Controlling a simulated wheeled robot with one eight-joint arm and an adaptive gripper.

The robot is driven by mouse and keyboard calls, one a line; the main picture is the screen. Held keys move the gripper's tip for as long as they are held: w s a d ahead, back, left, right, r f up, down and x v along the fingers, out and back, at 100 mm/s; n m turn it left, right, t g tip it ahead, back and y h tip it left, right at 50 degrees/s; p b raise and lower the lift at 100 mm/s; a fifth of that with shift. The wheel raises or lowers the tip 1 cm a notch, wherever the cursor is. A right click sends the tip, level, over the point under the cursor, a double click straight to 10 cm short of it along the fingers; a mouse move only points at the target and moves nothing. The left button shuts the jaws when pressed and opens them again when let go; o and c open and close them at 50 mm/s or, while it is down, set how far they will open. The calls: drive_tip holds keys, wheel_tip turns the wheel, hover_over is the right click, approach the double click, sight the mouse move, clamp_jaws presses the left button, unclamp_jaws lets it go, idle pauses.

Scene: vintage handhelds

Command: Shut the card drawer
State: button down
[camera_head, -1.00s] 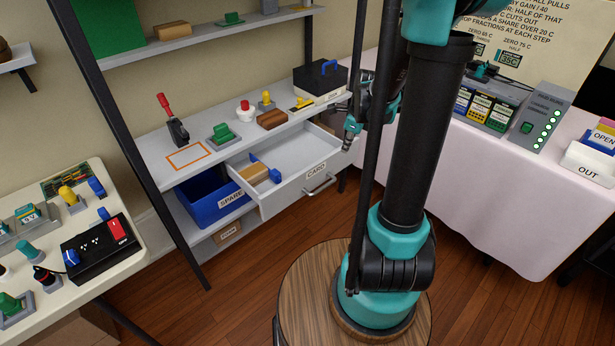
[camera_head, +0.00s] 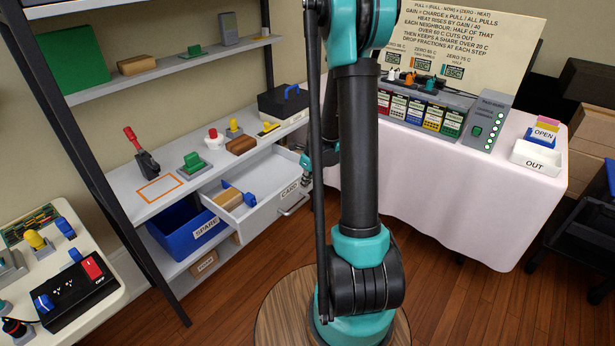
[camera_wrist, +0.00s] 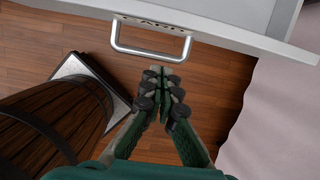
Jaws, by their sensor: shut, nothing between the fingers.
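The card drawer (camera_head: 268,205) of the grey shelf unit stands pulled out, with a tan block (camera_head: 228,198) and a blue piece (camera_head: 249,199) inside at its left. Its label reads CARD. The drawer's metal handle (camera_wrist: 150,48) shows near the top of the wrist view, on the drawer front. My gripper (camera_wrist: 162,72) is shut and empty, just below the handle in that view and apart from it in the picture. In the head view my gripper (camera_head: 306,164) is by the right end of the drawer, partly hidden behind my arm.
A barrel (camera_wrist: 55,125) is at the left in the wrist view. A cloth-covered table (camera_head: 465,195) stands to the right. Wooden floor (camera_wrist: 215,85) lies open below the drawer front.

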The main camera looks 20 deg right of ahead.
sight(296, 181)
drive_tip(key=shift+w+a+f, duration=0.35)
drive_tip(key=shift+w+a, duration=0.1)
drive_tip(key=shift+w, duration=0.15)
drive_tip(key=shift+w+a+f, duration=0.3)
drive_tip(key=shift+w+a, duration=0.1)
drive_tip(key=shift+w, duration=0.25)
drive_tip(key=shift+w+a+f, duration=0.35)
drive_tip(key=shift+w+a, duration=0.1)
drive_tip(key=shift+w, duration=0.15)
drive_tip(key=shift+w, duration=0.15)
